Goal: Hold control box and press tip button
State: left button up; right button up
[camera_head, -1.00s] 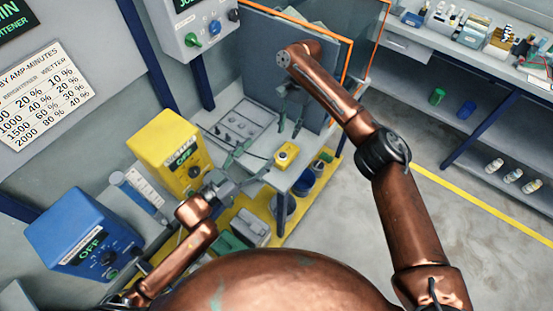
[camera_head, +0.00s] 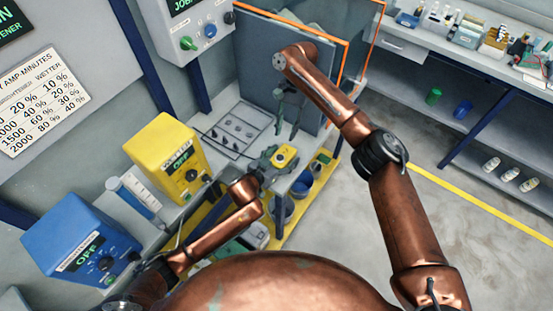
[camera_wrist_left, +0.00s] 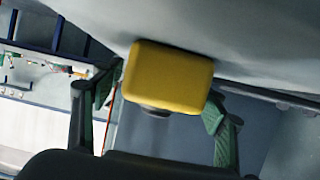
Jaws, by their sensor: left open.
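The control box is a small yellow box (camera_head: 285,156) with a dark round button on it, on the grey bench. In the left wrist view it (camera_wrist_left: 167,77) lies between the green-padded fingers, with the dark button at its lower edge. My left gripper (camera_head: 270,162) is open, just left of the box; the fingers appear to straddle it, with gaps visible at both sides. My right gripper (camera_head: 287,128) hangs fingers down above the bench, beyond the box, its two fingers apart and nothing between them.
A grey panel with fittings (camera_head: 235,130) lies on the bench behind the box. A large yellow unit (camera_head: 165,150) and a blue unit (camera_head: 80,240) stand at left. An orange-edged screen (camera_head: 345,60) rises behind my right gripper. Open floor (camera_head: 470,235) is at right.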

pick_arm(q)
jog(key=shift+x, duration=1.2)
jog(key=shift+c, duration=0.5)
jog(key=c, duration=1.3)
pick_arm(e)
jog(key=shift+c, duration=0.4)
grip_shut()
